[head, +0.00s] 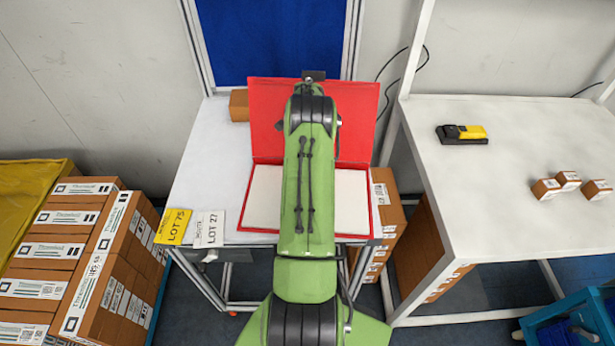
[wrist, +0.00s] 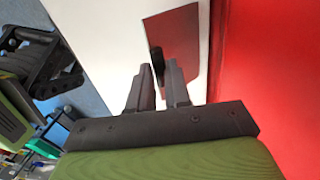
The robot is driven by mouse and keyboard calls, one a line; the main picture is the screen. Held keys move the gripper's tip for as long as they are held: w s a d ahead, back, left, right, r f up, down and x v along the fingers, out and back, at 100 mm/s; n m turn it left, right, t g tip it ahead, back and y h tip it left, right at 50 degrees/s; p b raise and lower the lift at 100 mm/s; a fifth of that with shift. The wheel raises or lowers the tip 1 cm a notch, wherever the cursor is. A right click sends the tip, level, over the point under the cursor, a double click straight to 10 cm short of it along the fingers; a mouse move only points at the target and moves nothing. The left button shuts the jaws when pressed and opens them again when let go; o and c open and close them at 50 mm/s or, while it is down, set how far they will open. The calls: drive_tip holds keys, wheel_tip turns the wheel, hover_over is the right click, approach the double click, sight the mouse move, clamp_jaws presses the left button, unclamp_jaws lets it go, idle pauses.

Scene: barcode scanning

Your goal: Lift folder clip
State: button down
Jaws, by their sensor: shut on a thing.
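A red folder (head: 263,120) lies open on the white table, its cover raised at the back and white paper (head: 262,200) in its front half. In the wrist view, the folder's red cover (wrist: 265,70) is at the right and its white paper (wrist: 120,25) in the middle. The folder clip (wrist: 180,38) shows as a shiny dark-red plate over the paper, beyond my fingers. My gripper (wrist: 158,70) is shut on the clip, its fingers a small gap apart; the exact contact is hard to see. In the head view my green arm hides the clip and fingertips.
A yellow card LOT 75 (head: 173,226) and a white card LOT 27 (head: 209,229) are at the table's front left. The right table (head: 470,200) holds a yellow-black device (head: 462,134) and small boxes (head: 546,188).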

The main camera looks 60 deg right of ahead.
drive_tip(key=shift+d+r, duration=0.1)
idle(0.3)
drive_tip(key=shift+w+d+r+y+p, duration=0.3)
drive_tip(key=shift+d+r+y+p, duration=0.3)
drive_tip(key=shift+p, duration=0.3)
drive_tip(key=shift+d+f, duration=0.1)
drive_tip(key=shift+d, duration=0.05)
drive_tip(key=c, duration=1)
unclamp_jaws()
drive_tip(key=shift+c, duration=0.2)
